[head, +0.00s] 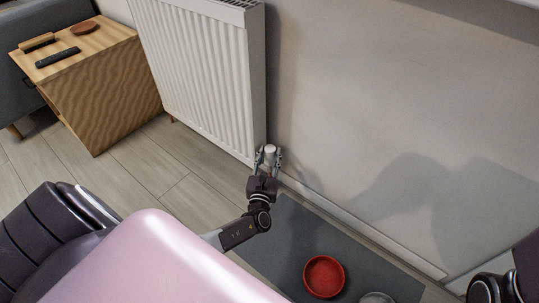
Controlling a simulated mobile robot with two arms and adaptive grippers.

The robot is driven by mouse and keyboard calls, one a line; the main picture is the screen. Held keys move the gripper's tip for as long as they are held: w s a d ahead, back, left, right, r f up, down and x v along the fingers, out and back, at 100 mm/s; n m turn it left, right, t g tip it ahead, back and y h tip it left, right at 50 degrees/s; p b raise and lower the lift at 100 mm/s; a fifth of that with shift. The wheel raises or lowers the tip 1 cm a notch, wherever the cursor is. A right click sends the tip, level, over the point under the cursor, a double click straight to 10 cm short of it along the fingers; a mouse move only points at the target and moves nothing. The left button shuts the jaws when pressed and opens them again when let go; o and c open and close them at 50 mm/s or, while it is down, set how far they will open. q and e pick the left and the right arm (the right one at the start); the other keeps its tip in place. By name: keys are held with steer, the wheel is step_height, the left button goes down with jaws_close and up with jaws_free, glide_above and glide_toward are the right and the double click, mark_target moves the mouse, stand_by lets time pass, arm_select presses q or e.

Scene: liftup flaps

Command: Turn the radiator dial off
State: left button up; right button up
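The white radiator (200,75) stands against the wall at the upper left of centre. Its dial (270,150) is a small pale knob at the radiator's lower right corner. My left gripper (269,156) is at the dial, with one finger on each side of it. The fingers are spread apart, and firm contact with the dial cannot be made out. The dial's markings are too small to read. My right arm shows at the lower right edge, but its gripper is out of view.
A wooden side table (100,75) with a dark remote (58,57) and a brown dish (84,27) stands at the left. A grey mat (290,235) on the floor holds a red bowl (324,276) and a grey bowl (377,298). The wall right of the radiator is bare.

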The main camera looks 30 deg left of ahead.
arm_select(q)
steer(key=c, duration=0.7)
steer(key=shift+o, duration=0.2)
